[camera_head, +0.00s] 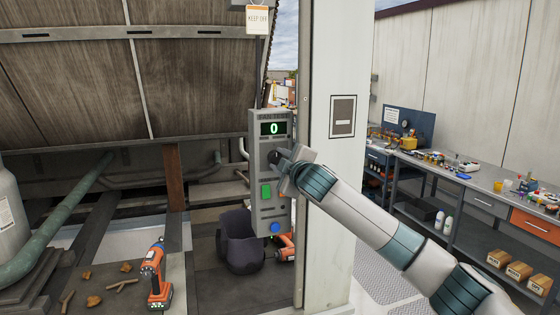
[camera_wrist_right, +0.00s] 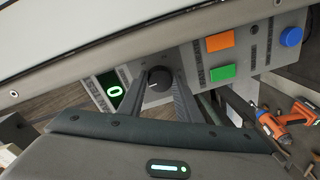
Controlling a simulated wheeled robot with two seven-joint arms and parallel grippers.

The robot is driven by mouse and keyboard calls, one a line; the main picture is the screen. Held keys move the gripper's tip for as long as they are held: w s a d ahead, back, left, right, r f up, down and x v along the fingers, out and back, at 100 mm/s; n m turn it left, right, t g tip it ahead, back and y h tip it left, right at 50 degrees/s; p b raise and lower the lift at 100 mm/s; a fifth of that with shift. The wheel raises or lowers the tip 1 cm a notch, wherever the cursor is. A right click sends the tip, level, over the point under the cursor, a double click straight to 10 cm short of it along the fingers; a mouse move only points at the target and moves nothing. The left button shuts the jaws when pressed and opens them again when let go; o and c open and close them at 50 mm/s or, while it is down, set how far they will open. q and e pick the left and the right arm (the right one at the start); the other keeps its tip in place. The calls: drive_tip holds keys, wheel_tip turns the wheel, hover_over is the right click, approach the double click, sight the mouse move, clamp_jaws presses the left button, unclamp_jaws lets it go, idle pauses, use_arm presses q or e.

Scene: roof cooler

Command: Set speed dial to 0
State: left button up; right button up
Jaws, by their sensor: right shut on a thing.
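The speed dial (camera_wrist_right: 159,85) is a round black knob on the front of a grey control box (camera_head: 255,210). In the right wrist view it sits between the two fingers of my right gripper (camera_wrist_right: 165,82), which is shut on it. In the head view my right gripper (camera_head: 287,165) reaches the box from the right and partly covers the dial. The display (camera_head: 274,128) above the dial reads a green 0, which also shows in the right wrist view (camera_wrist_right: 114,91). My left gripper is not in view.
The box carries a green button (camera_head: 266,191) and a blue button (camera_head: 275,227) below the dial. A white post (camera_head: 335,60) stands just right of it. A cluttered workbench (camera_head: 470,176) stands at right.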

drive_tip(key=o, duration=0.8)
drive_tip(key=shift+c, duration=0.2)
drive_tip(key=shift+s, duration=0.1)
drive_tip(key=shift+b+v, duration=0.65)
drive_tip(key=shift+v, duration=0.15)
drive_tip(key=f+b+v, duration=0.1)
drive_tip(key=b+v, duration=0.6)
drive_tip(key=v, duration=0.8)
drive_tip(key=shift+s+d+r, duration=0.2)
drive_tip(key=shift+s+r, duration=0.05)
drive_tip(key=shift+r, duration=0.25)
